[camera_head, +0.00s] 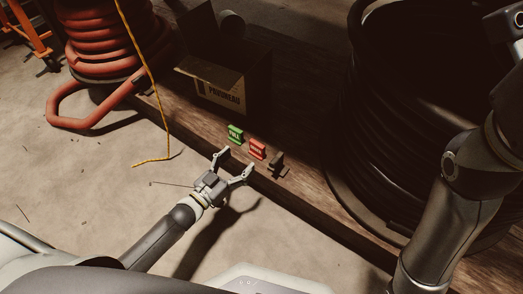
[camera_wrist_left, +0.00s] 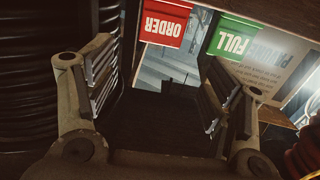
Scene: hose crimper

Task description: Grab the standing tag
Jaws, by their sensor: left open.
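A green tag (camera_head: 235,133) reading "FULL" and a red tag (camera_head: 257,149) stand near the front edge of the wooden platform. Both look upright in the head view. In the left wrist view, the red tag (camera_wrist_left: 163,22), reading "ORDER", and the green tag (camera_wrist_left: 233,38) appear upside down at the top. My left gripper (camera_head: 235,164) is open and empty, just short of the platform edge, with its fingers pointing toward the tags. The left wrist view shows nothing between its fingers (camera_wrist_left: 163,88). My right gripper is outside the views; only the right arm shows.
A small dark object (camera_head: 277,163) stands right of the red tag. An open cardboard box (camera_head: 222,88) sits behind the tags. A large black hose coil (camera_head: 375,120) is at right, a red hose coil (camera_head: 100,45) at upper left. A yellow cord (camera_head: 150,75) hangs to the floor.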

